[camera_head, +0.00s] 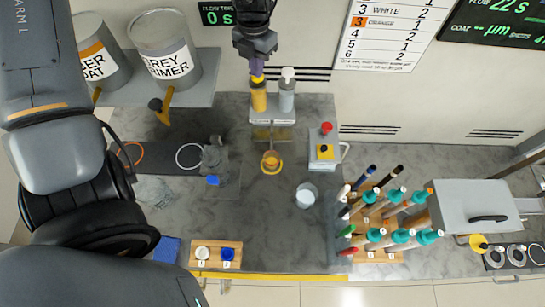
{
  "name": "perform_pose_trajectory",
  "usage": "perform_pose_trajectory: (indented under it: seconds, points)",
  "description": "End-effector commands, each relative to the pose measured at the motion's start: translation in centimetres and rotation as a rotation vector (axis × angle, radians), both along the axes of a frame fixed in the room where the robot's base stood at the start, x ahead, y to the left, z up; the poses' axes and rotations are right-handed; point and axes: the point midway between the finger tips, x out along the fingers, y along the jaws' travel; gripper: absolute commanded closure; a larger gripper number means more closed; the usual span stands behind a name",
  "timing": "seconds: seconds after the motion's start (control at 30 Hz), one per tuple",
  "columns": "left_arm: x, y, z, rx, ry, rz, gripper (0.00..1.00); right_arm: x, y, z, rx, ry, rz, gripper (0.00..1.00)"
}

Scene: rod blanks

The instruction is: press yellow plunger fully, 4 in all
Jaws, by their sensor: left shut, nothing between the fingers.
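The yellow pump bottle (258,100) stands upright on a pale stand (272,117) at the back middle of the bench. Its yellow plunger (257,79) is at the top. My left gripper (257,70) comes down from above, fingers shut and empty, with the tips at the plunger's top. They look to be touching it, but I cannot tell how far the plunger is pressed. A grey pump bottle (287,98) with a pale plunger stands right beside it. An orange-yellow cup (271,161) is in front of the stand. My right gripper is not in view.
A box with a red knob (326,128) stands right of the stand. A pale cup (307,195) is in front. A rack (365,256) of several teal-collared rods and pens is at right. Cans (163,60) stand on the left shelf. Bare bench lies at front middle.

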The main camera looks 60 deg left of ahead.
Motion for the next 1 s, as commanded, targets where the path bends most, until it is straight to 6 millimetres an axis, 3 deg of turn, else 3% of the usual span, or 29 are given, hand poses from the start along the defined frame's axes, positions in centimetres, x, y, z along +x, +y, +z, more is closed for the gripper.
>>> perform_pose_trajectory:
  seconds: [0.53,1.0]
  points:
    - [0.0,0.0,3.3,0.000,0.001,0.000,1.00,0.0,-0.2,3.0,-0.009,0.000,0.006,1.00]
    - [0.0,0.0,3.5,0.000,0.000,0.000,1.00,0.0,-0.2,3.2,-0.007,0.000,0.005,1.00]
